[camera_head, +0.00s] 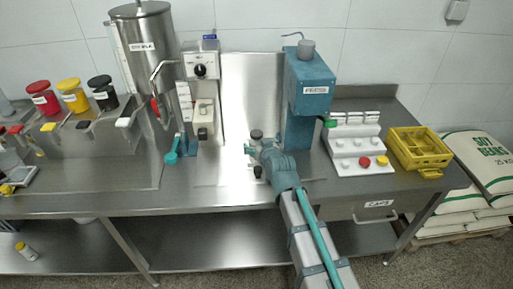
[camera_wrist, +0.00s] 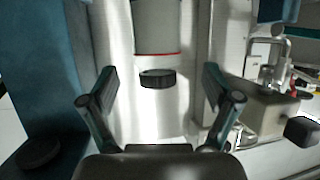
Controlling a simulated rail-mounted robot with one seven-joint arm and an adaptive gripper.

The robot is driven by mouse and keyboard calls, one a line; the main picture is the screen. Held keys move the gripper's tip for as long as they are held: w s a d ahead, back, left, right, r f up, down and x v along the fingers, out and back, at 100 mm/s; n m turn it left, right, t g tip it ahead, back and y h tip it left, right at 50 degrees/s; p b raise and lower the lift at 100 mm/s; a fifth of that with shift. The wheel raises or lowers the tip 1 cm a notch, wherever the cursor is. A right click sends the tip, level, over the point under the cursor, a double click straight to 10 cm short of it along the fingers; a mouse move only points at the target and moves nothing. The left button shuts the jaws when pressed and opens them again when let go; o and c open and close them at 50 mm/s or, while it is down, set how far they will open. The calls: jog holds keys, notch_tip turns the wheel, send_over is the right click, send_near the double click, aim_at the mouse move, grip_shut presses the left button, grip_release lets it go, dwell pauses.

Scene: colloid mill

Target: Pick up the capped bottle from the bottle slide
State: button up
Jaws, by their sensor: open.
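A black cap (camera_wrist: 157,78) shows between and beyond my fingers in the wrist view. A pale cylindrical body (camera_wrist: 156,28) with a red edge line is above it in that picture; this looks like the capped bottle. In the head view a dark round top (camera_head: 257,134) stands just behind my gripper (camera_head: 255,150), at the middle of the bench. My gripper also shows in the wrist view (camera_wrist: 159,72); its two fingers are spread apart and clear of the cap. My gripper hides most of the bottle and slide in the head view.
The teal press (camera_head: 312,85) stands close to the right of my gripper. The steel mill (camera_head: 148,50) and a control unit (camera_head: 201,70) stand left. A white button panel (camera_head: 356,150) and yellow crate (camera_head: 418,150) are on the right. A small black-topped item (camera_head: 258,172) is near my gripper.

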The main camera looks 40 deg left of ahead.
aim_at(258, 141)
jog(key=p+x, duration=0.2)
jog(key=x, duration=0.2)
jog(key=shift+w+a, duration=0.2)
jog(key=shift+w, duration=0.1)
jog(key=shift+w+a+f+p, duration=0.15)
jog(key=shift+a+f+p, duration=0.1)
jog(key=shift+f+p, duration=0.05)
jog(key=shift+c, duration=0.2)
jog(key=c, duration=1.4)
jog(key=shift+r, duration=0.2)
